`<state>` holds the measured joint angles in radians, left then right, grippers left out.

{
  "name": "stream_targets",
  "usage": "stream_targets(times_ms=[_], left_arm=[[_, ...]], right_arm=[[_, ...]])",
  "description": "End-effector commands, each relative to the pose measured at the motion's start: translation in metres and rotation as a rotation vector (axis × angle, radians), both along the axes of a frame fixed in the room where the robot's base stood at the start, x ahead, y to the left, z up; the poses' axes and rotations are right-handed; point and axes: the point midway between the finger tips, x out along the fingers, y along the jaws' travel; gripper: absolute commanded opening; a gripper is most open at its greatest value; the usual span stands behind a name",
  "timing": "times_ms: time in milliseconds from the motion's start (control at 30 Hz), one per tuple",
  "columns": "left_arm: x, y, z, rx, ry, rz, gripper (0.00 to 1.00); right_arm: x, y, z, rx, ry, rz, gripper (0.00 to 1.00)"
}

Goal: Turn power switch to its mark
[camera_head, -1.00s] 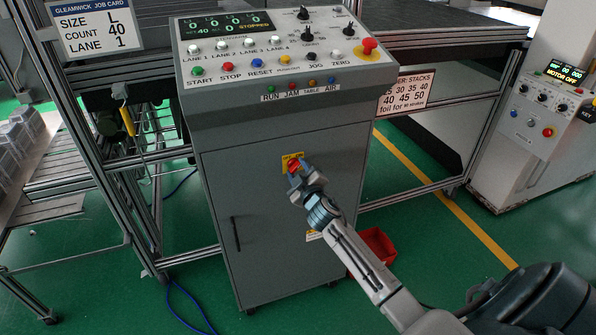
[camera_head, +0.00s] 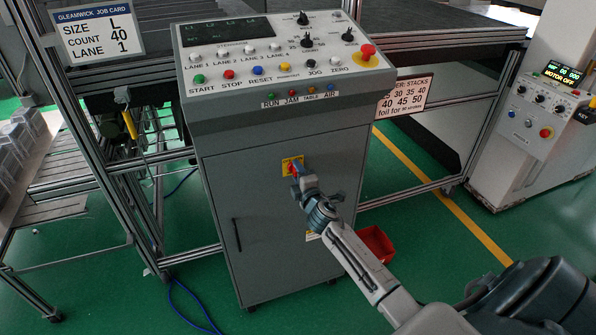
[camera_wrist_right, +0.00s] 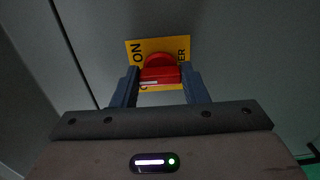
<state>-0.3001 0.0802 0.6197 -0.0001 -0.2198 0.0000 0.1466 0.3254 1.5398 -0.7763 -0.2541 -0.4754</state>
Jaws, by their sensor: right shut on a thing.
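The red power switch (camera_head: 291,168) sits on a yellow plate (camera_head: 284,162) on the front of the grey console cabinet (camera_head: 275,225). My right gripper (camera_head: 299,174) is at the switch and covers part of it. In the right wrist view, the red knob (camera_wrist_right: 160,70) is between the two fingers of my right gripper (camera_wrist_right: 160,82), which is shut on it. The yellow plate (camera_wrist_right: 135,50) shows "ON" on the left and letters ending in "ER" on the right, both sideways. My left gripper is out of view.
A red emergency button (camera_head: 367,52) and several coloured buttons are on the panel. A black door handle (camera_head: 236,234) is left of the switch. A red bin (camera_head: 377,243) stands on the floor at right.

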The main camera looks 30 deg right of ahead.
Motion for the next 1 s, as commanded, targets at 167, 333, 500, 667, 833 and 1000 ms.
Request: stream_targets(times_ms=[167,333,500,667,833,1000], left_arm=[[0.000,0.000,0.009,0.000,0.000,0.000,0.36],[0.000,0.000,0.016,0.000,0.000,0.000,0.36],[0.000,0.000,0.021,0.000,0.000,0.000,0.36],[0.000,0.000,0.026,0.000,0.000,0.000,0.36],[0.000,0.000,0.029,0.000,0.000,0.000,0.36],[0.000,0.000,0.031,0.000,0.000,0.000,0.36]], right_arm=[[0.000,0.000,0.001,-0.164,0.041,0.001,0.17],[0.000,0.000,0.001,-0.320,0.079,0.000,0.17],[0.000,0.000,0.002,-0.468,0.115,0.000,0.17],[0.000,0.000,0.001,-0.587,0.143,0.001,0.17],[0.000,0.001,0.001,-0.683,0.166,0.001,0.17],[0.000,0.001,0.001,-0.745,0.181,0.001,0.17]])
